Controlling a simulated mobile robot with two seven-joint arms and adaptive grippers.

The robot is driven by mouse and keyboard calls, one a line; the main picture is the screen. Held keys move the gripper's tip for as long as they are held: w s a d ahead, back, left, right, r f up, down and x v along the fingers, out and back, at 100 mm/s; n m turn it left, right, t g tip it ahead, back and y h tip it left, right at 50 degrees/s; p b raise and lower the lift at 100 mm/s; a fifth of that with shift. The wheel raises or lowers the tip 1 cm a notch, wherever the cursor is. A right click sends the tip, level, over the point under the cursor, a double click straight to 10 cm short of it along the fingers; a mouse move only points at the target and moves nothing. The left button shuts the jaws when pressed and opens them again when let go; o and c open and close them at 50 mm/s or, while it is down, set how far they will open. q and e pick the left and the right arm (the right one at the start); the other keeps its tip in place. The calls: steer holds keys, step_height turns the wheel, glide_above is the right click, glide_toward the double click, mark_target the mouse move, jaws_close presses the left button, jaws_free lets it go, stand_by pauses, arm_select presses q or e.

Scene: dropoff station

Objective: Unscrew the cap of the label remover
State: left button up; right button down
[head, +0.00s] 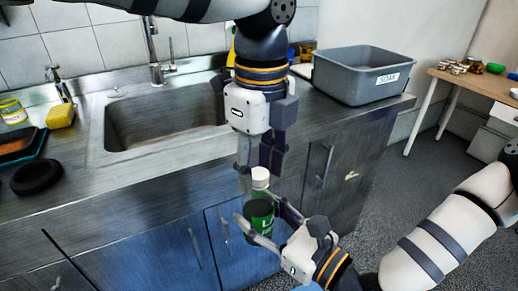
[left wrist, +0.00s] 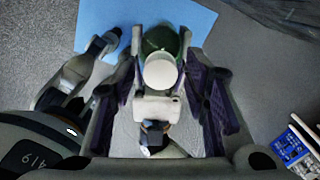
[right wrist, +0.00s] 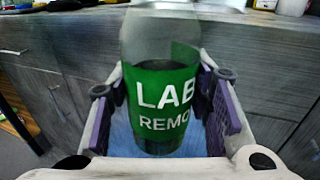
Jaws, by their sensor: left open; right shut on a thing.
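The label remover (head: 260,212) is a bottle with a green label and a white cap (head: 260,177). My right gripper (head: 262,222) is shut on the bottle's body and holds it upright in front of the counter. The lettered label (right wrist: 165,105) faces the right wrist camera. My left gripper (head: 258,165) is open and points down from above, its fingers around the height of the cap. In the left wrist view the white cap (left wrist: 160,71) shows between the spread fingers (left wrist: 165,75), with the green bottle behind it. Whether a finger touches the cap I cannot tell.
The counter holds a sink (head: 165,120), a grey bin marked SOAK (head: 360,85), a yellow sponge (head: 60,116) and a round black object (head: 36,176). A wooden table (head: 480,80) with small items stands at the right. A blue mat (left wrist: 100,25) lies on the floor.

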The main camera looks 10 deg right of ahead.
arm_select(q)
jaws_close()
steer(key=n, duration=0.7)
steer(key=shift+r+n, duration=0.1)
steer(key=shift+n, duration=0.2)
steer(key=n, duration=1.3)
